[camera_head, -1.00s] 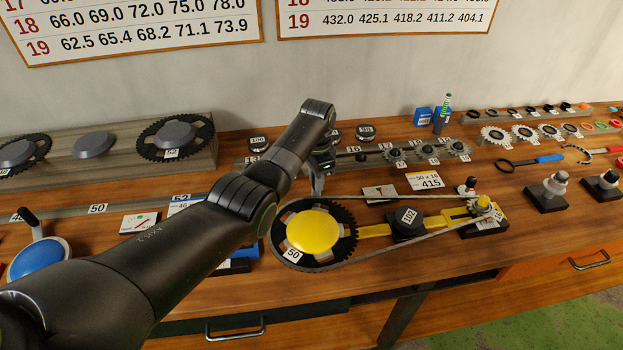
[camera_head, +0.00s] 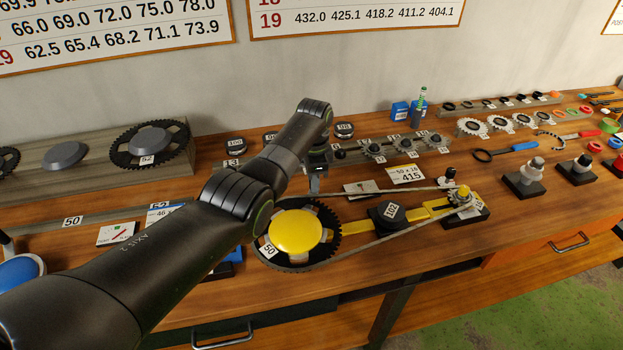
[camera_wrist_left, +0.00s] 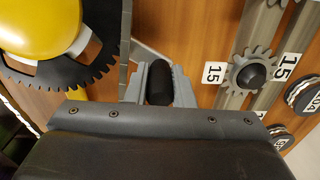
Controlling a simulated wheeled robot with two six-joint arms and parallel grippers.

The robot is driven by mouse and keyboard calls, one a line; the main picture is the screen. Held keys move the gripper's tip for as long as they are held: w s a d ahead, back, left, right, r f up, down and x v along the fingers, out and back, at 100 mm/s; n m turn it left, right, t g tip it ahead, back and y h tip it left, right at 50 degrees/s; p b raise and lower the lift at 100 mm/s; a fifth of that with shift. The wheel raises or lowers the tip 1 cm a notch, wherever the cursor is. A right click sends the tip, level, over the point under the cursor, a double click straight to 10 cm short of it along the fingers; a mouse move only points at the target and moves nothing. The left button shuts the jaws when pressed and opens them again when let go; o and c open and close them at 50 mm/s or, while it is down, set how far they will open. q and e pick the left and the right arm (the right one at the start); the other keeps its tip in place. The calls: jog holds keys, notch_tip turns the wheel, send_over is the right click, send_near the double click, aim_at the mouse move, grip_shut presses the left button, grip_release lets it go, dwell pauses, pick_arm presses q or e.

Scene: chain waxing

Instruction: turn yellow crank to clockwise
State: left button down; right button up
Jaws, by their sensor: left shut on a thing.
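The yellow crank (camera_head: 295,232) is a round yellow hub on a black toothed chainring labelled 50. It also shows at the upper left of the left wrist view (camera_wrist_left: 40,25). A chain (camera_head: 372,243) loops from it to a small sprocket (camera_head: 462,197) at the right end of a yellow bar. My left gripper (camera_head: 315,184) is just behind the hub in the head view. In the left wrist view its fingers (camera_wrist_left: 158,86) are shut on a black handle (camera_wrist_left: 159,84) beside the chainring. My forearm partly hides the chainring's left side. My right gripper is not in view.
A rail with small sprockets (camera_head: 400,146) lies behind the crank. A white card marked 415 (camera_head: 405,174) lies between them. A black block marked 102 (camera_head: 388,213) sits on the yellow bar. Large chainrings (camera_head: 150,142) stand at the left. Tools and dark-based posts (camera_head: 525,178) stand at the right.

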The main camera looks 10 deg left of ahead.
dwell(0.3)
pick_arm(q)
jog(key=c, duration=1.3)
grip_release()
jog(key=shift+o, duration=0.2)
notch_tip(320, 180, up, 18)
jog(key=b, duration=0.1)
jog(key=shift+f, duration=0.25)
